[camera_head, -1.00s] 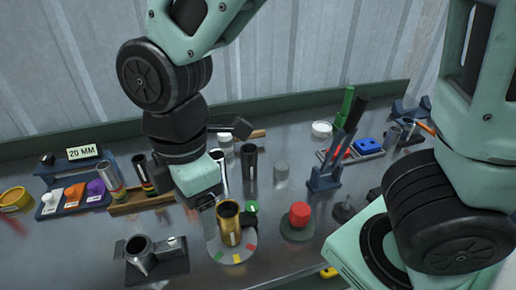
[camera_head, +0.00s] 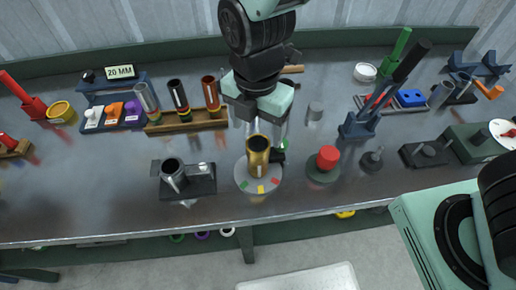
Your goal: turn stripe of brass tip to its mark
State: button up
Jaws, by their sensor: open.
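The brass tip (camera_head: 259,154) stands upright, its dark open mouth facing up, on a round grey plate (camera_head: 244,172). The plate's near rim bears a green, a yellow and a red mark. A pale stripe seems to run down the tip's near side, roughly above the yellow mark; it is too small to place exactly. My gripper (camera_head: 265,133) points down at the tip from behind and above, its jaws open. One dark finger shows at the tip's right side. Whether either finger touches the tip, I cannot tell.
A dark block with a steel tube (camera_head: 174,174) stands left of the plate. A red knob (camera_head: 327,157) on a dark base is close on the right. Behind is a wooden rack (camera_head: 187,123) with several tubes. The bench's front strip is clear.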

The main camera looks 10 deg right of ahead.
aim_at(258, 156)
notch_tip(258, 156, down, 11)
jog(key=shift+r, duration=0.2)
dwell(0.3)
jog(key=c, duration=1.1)
jog(key=shift+f+n+b, duration=0.1)
jog(key=shift+n+b, duration=0.7)
jog(key=shift+n, duration=0.1)
jog(key=shift+c, duration=0.2)
jog(key=n+b, duration=0.1)
jog(key=n, duration=0.2)
jog(key=shift+d+n, duration=0.1)
jog(key=shift+n, duration=2.5)
